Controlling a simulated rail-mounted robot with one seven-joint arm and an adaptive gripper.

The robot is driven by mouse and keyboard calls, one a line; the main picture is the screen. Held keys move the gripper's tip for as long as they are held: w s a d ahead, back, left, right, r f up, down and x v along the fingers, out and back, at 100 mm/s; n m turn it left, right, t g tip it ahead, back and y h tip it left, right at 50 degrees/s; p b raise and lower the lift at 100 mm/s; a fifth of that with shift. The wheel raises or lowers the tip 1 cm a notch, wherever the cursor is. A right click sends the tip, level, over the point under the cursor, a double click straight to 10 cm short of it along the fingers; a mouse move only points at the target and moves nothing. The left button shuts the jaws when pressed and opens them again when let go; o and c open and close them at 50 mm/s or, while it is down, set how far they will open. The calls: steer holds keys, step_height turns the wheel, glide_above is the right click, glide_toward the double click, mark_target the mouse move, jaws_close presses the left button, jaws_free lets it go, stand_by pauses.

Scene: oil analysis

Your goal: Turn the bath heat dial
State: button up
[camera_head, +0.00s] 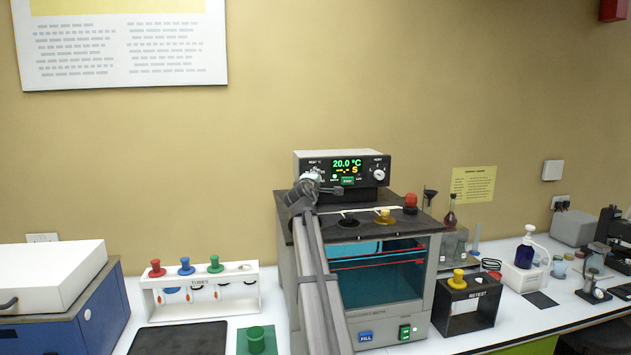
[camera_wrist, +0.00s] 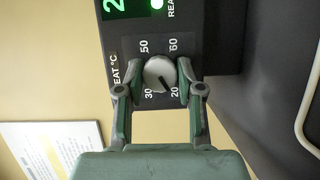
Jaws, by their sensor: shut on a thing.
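The bath heat dial (camera_wrist: 159,74) is a round, light grey knob on the black control panel, marked 20, 30, 50 and 60 around it. Its dark pointer line points roughly toward 20. My gripper (camera_wrist: 160,88) has one finger on each side of the dial and is shut on it. In the head view my gripper (camera_head: 312,181) is at the left end of the control box (camera_head: 342,168) and hides the dial. The green display (camera_head: 347,163) reads 20.0 °C. Another white knob (camera_head: 379,173) is at the panel's right.
The oil bath (camera_head: 437,262) with a glass front stands below the control box. A yellow stopper (camera_head: 384,215) and a red stopper (camera_head: 410,200) are on its top. A tube rack (camera_head: 204,302) stands left, and a black retest box (camera_head: 470,310) right.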

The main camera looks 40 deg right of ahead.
steer(key=m+y+b, duration=0.2)
steer(key=m+y, duration=0.1)
steer(key=m, duration=0.2)
steer(key=m+t+y+b, duration=0.1)
steer(key=m+y+b, duration=0.1)
steer(key=m, duration=0.4)
steer(key=m+t+y+b, duration=0.1)
steer(key=m+y+b, duration=0.2)
steer(key=m, duration=0.3)
steer(key=shift+s+d+r+y, duration=0.15)
steer(key=shift+d+r+y, duration=0.2)
steer(key=shift+y, duration=0.55)
stand_by(0.5)
steer(key=o, duration=1.1)
steer(key=shift+f, duration=0.1)
steer(key=shift+o, duration=0.2)
